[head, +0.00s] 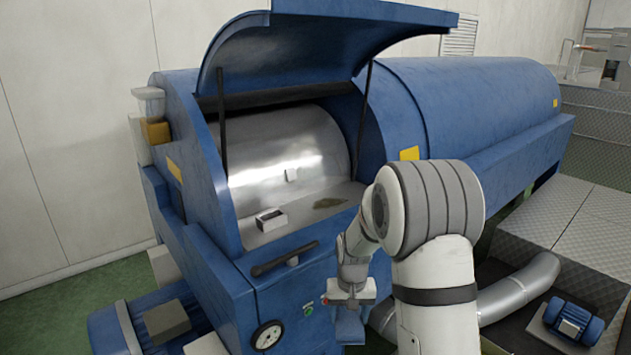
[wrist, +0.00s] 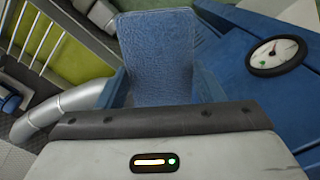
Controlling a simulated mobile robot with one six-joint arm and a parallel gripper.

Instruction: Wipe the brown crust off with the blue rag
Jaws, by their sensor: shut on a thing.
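My gripper (head: 350,303) is in front of the blue machine's front panel, below the open hatch, and points down. It is shut on the blue rag (head: 348,327), which hangs below it. In the wrist view the rag (wrist: 157,55) shows as a textured blue cloth held between the fingers. The brown crust (head: 330,203) is a dull, brownish-green patch on the grey metal ledge inside the hatch, towards its right end. The gripper and rag are lower than this ledge and apart from the crust.
The raised blue lid (head: 320,45) stands on two dark struts beside the opening. A small open metal box (head: 271,219) sits on the ledge left of the crust. A dark handle bar (head: 285,258) and a gauge (head: 267,335) are on the front. A grey pipe (head: 520,290) runs at right.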

